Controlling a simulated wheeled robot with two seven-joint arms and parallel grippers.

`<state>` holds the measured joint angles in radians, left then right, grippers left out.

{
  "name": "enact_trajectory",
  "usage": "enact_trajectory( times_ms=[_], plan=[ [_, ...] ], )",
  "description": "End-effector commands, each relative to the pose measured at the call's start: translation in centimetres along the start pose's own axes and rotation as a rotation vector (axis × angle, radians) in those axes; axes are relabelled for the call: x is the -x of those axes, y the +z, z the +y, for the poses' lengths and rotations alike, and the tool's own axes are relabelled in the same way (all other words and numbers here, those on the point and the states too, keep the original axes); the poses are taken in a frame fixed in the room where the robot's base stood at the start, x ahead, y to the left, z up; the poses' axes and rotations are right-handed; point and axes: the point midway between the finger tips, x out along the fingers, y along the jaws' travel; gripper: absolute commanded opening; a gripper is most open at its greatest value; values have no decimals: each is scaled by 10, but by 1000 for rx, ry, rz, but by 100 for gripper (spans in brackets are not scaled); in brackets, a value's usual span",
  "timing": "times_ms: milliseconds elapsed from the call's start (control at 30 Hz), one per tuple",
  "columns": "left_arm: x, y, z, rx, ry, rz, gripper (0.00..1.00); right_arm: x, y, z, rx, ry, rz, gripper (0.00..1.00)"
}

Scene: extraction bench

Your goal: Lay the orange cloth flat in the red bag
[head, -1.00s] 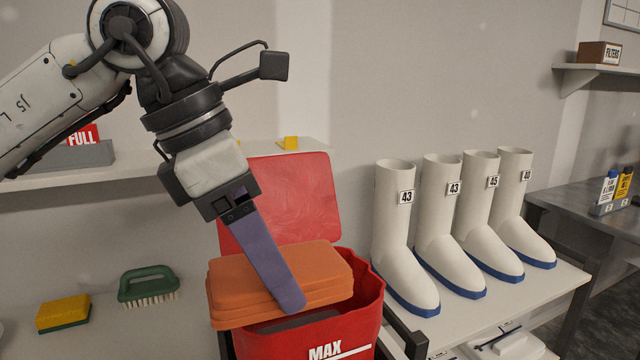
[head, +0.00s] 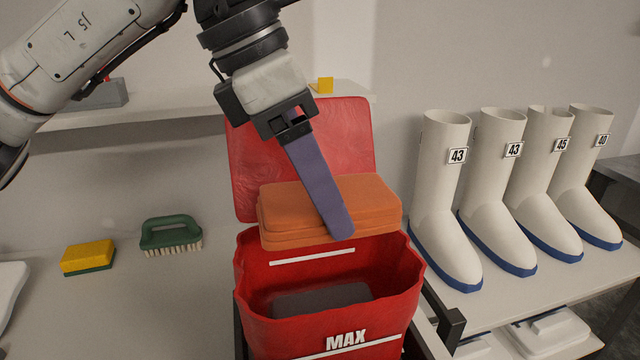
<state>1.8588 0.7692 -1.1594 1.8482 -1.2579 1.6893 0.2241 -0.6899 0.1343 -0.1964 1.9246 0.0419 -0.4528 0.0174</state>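The orange cloth (head: 375,200) is a thick folded pad with stacked layers. It is roughly level above the back part of the red bag's mouth, in front of the upright red lid (head: 255,150). My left gripper (head: 340,230) comes down from above, with one purple finger across the cloth's top and front; the other finger is hidden. The cloth moves with the gripper, so it appears held. The red bag (head: 270,330) is open, with a MAX mark on its front. A flat grey surface (head: 320,298) shows inside. My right gripper is not in view.
White boots (head: 440,190) with blue soles stand in a row to the right. A green brush (head: 168,232) and a yellow sponge (head: 88,256) lie on the left. A dark frame (head: 452,325) flanks the bag. A shelf (head: 160,112) runs behind.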

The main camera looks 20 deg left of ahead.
Motion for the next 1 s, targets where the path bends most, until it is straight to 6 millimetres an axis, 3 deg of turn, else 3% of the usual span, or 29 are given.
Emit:
enact_trajectory(
  times_ms=[700,1000],
  plan=[
    [-67,-29,0,0,0,1,43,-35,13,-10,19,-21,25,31],
    [-77,-33,0,0,0,1,43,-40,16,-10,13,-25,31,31]
  ],
)
